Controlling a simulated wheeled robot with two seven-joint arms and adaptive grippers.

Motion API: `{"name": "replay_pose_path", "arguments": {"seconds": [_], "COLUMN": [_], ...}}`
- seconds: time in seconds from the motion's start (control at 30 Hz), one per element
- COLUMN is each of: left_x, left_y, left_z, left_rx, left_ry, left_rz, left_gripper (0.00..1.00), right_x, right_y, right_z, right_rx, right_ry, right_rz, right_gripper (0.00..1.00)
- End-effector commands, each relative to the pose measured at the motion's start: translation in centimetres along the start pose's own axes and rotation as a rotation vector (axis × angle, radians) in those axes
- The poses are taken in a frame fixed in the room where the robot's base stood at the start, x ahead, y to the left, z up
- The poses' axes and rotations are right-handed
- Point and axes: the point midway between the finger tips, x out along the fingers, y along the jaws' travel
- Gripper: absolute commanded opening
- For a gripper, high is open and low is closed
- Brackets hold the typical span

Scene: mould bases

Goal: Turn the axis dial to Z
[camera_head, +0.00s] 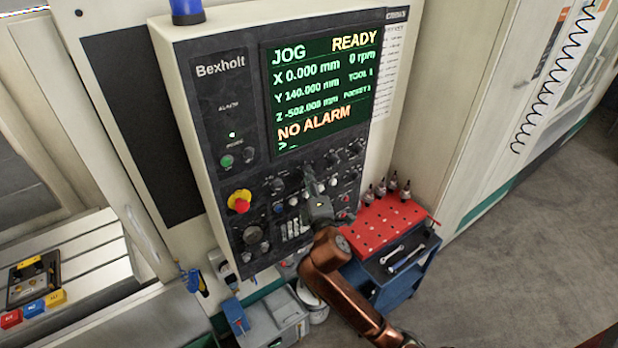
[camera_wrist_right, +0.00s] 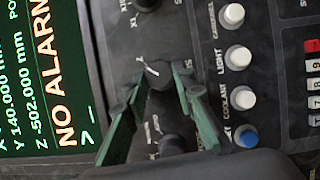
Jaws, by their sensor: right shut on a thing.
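The axis dial (camera_wrist_right: 159,76) is a black round knob on the dark control panel (camera_head: 222,125). In the wrist view a short white pointer line shows on its face, slanting toward the upper left of the picture, near a small mark that is hard to read. My right gripper (camera_wrist_right: 160,88) has its two green-lit fingers on either side of the dial and is shut on it. In the head view my right gripper (camera_head: 312,188) covers that part of the panel, so the dial is hidden there. My left gripper is not in view.
The screen (camera_head: 322,85) reads JOG, READY and NO ALARM. Another black knob (camera_wrist_right: 148,4) and several white push buttons (camera_wrist_right: 238,57) sit close to the fingers. A red-yellow emergency stop (camera_head: 239,201) is at the panel's left. A red-topped cart (camera_head: 375,228) stands below right.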

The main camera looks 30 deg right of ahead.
Motion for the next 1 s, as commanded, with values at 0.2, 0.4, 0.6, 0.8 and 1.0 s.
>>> {"name": "replay_pose_path", "arguments": {"seconds": [0.2,0.4,0.6,0.8,1.0], "left_x": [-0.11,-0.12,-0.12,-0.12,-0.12], "left_y": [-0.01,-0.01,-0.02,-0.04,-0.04], "left_z": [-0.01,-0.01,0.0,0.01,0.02], "left_rx": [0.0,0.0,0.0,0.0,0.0], "left_ry": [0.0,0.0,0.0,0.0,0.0], "left_rz": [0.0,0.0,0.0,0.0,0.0], "left_gripper": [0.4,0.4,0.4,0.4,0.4], "right_x": [0.0,0.02,0.02,0.02,0.01], "right_y": [0.26,0.25,0.24,0.23,0.16], "right_z": [0.2,0.19,0.19,0.18,0.09], "right_rx": [0.053,0.068,0.068,0.067,0.067], "right_ry": [-0.004,-0.004,-0.004,-0.004,-0.002], "right_rz": [-0.019,-0.025,-0.026,-0.025,-0.027], "right_gripper": [0.0,0.0,0.0,0.3,0.42]}}
